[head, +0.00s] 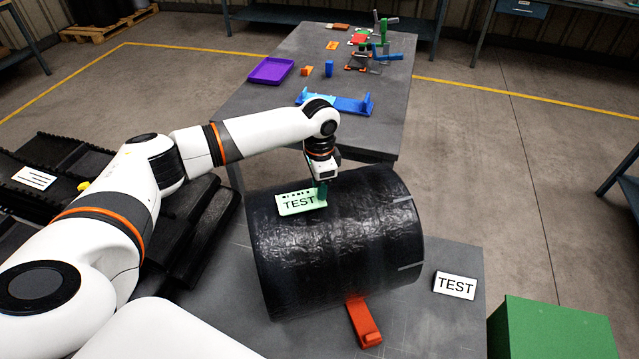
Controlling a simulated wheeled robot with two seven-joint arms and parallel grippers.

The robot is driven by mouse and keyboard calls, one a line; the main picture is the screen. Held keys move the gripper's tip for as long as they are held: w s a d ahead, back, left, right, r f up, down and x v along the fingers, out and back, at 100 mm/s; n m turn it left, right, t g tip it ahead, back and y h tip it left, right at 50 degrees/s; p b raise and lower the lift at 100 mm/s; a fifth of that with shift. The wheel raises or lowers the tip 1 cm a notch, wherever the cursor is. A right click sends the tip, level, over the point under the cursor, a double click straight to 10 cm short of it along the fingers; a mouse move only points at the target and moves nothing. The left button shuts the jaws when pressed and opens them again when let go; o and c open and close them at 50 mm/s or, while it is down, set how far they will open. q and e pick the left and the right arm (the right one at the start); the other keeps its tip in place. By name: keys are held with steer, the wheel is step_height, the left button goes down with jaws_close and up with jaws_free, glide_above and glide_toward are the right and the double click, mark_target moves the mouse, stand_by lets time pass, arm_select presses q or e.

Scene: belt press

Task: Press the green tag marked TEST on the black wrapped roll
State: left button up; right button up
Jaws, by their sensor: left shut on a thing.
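The black wrapped roll (335,250) lies on its side on the grey table in front of me. The light green tag marked TEST (297,203) is at the upper left of the roll's curved side. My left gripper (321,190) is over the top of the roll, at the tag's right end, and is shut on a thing. What it grips looks like a green piece at the tag's edge. I cannot tell whether the tag lies flat against the roll. My right gripper is not in view.
A white TEST card (455,285) lies right of the roll. An orange-red wedge (362,322) is at the roll's front. A green box (550,330) stands at lower right. A farther table holds a purple tray (270,71), a blue bracket (340,104) and small parts.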

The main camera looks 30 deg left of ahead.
arm_select(q)
steer(key=shift+f, duration=0.65)
stand_by(1.0)
steer(key=shift+s+p, duration=0.1)
steer(key=shift+p, duration=0.35)
stand_by(0.9)
steer(key=o, duration=1)
steer(key=shift+r, duration=0.1)
step_height(320, 180, up, 12)
steer(key=shift+b, duration=1.2)
